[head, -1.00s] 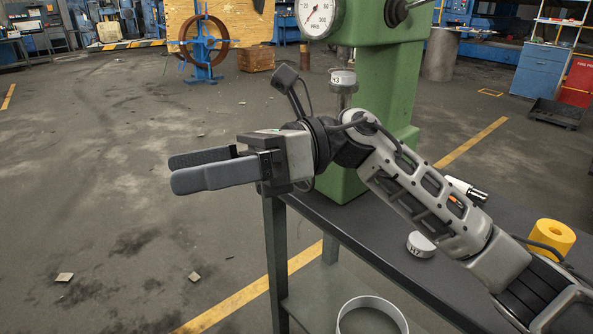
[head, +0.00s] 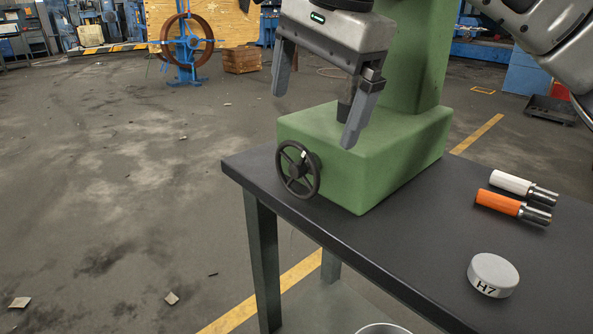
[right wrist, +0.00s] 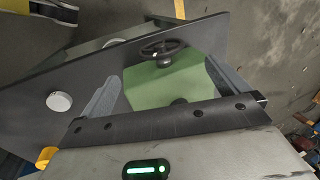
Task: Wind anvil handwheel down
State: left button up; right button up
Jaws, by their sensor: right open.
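The black spoked handwheel (head: 298,170) is on the front left face of the green machine base (head: 350,160), near the table's left corner. It also shows in the right wrist view (right wrist: 163,47), beyond the fingers and between them. My right gripper (head: 315,115) is open and empty, pointing down above and in front of the base. Its fingers are apart from the handwheel, which lies lower. My left gripper is not in view.
The dark table (head: 400,240) carries a white-handled tool (head: 515,183), an orange-handled tool (head: 505,203) and a round H7 block (head: 493,275) on the right. The floor left of the table is open. Blue reel stand (head: 186,50) stands far back.

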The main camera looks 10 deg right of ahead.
aim_at(302, 146)
jog(key=b+x, duration=0.1)
jog(key=x, duration=0.8)
jog(key=shift+w+a+f+b, duration=0.1)
jog(key=shift+a+f+b, duration=0.05)
jog(key=shift+f+b, duration=0.25)
jog(key=shift+w+a+f, duration=0.1)
jog(key=shift+w+f, duration=0.05)
jog(key=shift+f, duration=0.25)
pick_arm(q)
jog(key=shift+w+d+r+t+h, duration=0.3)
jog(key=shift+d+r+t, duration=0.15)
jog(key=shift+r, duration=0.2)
pick_arm(e)
jog(key=c, duration=1)
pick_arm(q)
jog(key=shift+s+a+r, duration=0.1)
pick_arm(e)
jog(key=shift+o, duration=0.2)
jog(key=shift+r, duration=0.15)
